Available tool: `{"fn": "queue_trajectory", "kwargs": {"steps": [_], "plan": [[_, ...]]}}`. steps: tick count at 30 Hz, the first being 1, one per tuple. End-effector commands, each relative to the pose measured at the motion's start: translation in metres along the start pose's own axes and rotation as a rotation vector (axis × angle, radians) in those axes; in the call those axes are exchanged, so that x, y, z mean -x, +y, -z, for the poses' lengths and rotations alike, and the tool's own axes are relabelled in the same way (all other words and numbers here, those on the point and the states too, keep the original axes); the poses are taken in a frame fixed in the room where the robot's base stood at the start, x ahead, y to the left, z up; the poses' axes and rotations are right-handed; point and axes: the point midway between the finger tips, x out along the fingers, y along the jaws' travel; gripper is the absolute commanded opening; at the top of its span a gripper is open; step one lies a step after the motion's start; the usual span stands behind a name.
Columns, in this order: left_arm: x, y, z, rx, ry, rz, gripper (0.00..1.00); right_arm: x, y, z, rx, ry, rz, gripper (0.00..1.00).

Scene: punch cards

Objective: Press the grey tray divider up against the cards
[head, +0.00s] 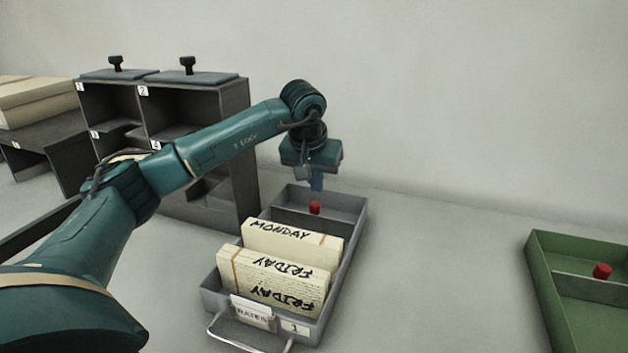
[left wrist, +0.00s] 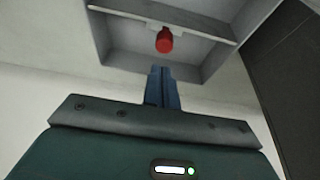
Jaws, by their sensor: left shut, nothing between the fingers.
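The grey card tray (head: 357,222) holds cream card blocks. Two blocks marked FRIDAY (head: 270,285) stand at the front, and one marked MONDAY (head: 290,245) stands behind them. The grey divider (head: 290,212) with a red knob (head: 315,208) crosses the tray behind the MONDAY block. In the left wrist view the divider (left wrist: 205,32) and its knob (left wrist: 164,41) show, but no cards. My left gripper (head: 317,186) is shut and empty, its blue fingers pointing down near the tray's back end, behind the knob. The fingers (left wrist: 161,72) look apart from the knob. My right gripper is not in view.
A dark pigeonhole cabinet (head: 247,150) with numbered compartments and knobbed lids stands close to the tray's left. A green tray (head: 537,265) with its own red knob (head: 602,271) is at the right. The table between the trays is clear.

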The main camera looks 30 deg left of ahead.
Motion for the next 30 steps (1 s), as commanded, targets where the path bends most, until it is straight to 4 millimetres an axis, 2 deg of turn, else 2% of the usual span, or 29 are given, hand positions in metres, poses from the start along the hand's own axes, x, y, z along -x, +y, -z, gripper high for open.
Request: {"fn": "queue_trajectory", "kwargs": {"steps": [1, 4, 9, 13, 19, 30], "plan": [[-0.011, 0.000, -0.002, 0.000, 0.000, 0.000, 0.00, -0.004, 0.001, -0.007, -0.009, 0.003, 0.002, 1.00], [-0.024, 0.000, -0.002, 0.000, 0.000, -0.001, 0.00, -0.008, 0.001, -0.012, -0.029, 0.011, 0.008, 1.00], [-0.039, 0.000, -0.001, 0.001, -0.001, -0.001, 0.00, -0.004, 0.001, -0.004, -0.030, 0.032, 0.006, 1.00], [-0.049, 0.000, 0.000, 0.001, -0.001, -0.001, 0.00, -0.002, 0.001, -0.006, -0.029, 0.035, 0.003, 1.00], [-0.056, 0.000, 0.000, 0.000, 0.001, -0.001, 0.00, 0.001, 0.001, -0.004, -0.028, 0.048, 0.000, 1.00], [-0.057, 0.000, 0.000, 0.000, 0.001, -0.001, 0.00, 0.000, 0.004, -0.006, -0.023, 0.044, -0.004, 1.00]]}}
